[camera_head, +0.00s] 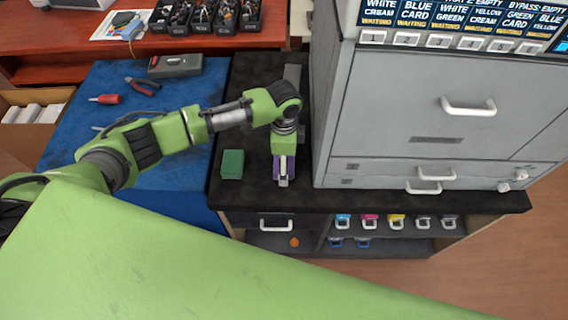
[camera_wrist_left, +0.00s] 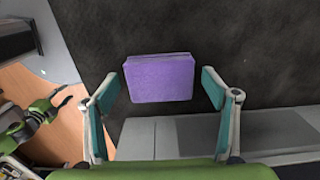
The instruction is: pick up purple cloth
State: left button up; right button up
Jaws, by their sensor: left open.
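The purple cloth (camera_wrist_left: 158,80) is a folded, block-like piece lying flat on the dark counter top. In the head view only purple edges (camera_head: 284,184) show beneath my left gripper (camera_head: 284,172). In the left wrist view my left gripper (camera_wrist_left: 162,88) is open, with one teal-padded finger on each side of the cloth and a gap between each finger and the cloth. Nothing is held. A small green and black arm part (camera_wrist_left: 42,110), which looks like my right arm, shows at the left of the wrist view; its jaws are not clear.
A green folded cloth (camera_head: 232,164) lies on the counter left of my left gripper. A tall grey cabinet (camera_head: 425,110) stands close on the right. A blue mat (camera_head: 85,135) holds a red screwdriver (camera_head: 105,99), pliers (camera_head: 143,85) and a grey box (camera_head: 175,65). Cartridges sit on shelves below.

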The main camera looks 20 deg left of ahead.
pick_arm(q)
jog(key=c, duration=1)
notch_tip(320, 180, up, 10)
jog(key=shift+r, duration=0.1)
